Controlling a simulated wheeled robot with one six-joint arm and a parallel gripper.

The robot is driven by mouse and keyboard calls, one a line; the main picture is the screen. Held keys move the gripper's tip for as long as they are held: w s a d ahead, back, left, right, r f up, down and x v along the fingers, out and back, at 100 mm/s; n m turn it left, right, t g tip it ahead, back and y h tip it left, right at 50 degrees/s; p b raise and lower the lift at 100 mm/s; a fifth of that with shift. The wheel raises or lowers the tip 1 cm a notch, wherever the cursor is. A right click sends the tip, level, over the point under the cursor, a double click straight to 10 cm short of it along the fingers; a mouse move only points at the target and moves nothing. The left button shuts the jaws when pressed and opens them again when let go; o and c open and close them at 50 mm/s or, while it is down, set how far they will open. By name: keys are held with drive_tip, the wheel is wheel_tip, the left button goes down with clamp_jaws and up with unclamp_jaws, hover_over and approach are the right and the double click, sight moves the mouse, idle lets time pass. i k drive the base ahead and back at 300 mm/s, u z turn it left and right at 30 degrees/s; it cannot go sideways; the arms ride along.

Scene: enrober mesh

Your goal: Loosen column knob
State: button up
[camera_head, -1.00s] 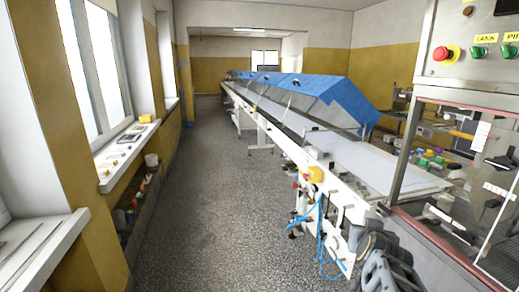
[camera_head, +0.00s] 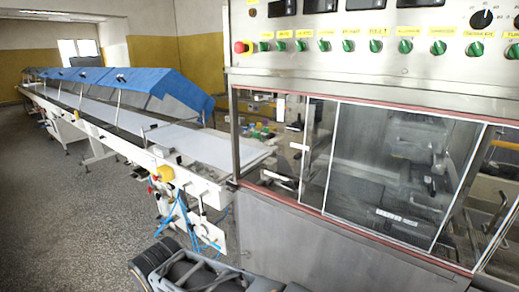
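I cannot make out a column knob for certain in this view. The enrober machine's steel control panel (camera_head: 370,25) fills the upper right. It carries a row of green rotary knobs, a red button (camera_head: 243,47) on a yellow base at its left end, and a black dial (camera_head: 482,19) near its right end. Below it, sliding glass windows (camera_head: 385,170) show dim machinery inside. Dark grey parts of my own arm show at the bottom edge, left of centre. My gripper is not in view.
A long conveyor (camera_head: 120,112) with blue covers (camera_head: 165,82) runs to the far left. A yellow box (camera_head: 165,173) and blue hoses (camera_head: 178,218) hang at its near end. The speckled floor (camera_head: 70,210) is clear on the left. A steel cabinet front (camera_head: 300,245) stands close ahead.

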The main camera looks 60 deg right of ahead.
sight(295, 128)
drive_tip(key=z, duration=2.9)
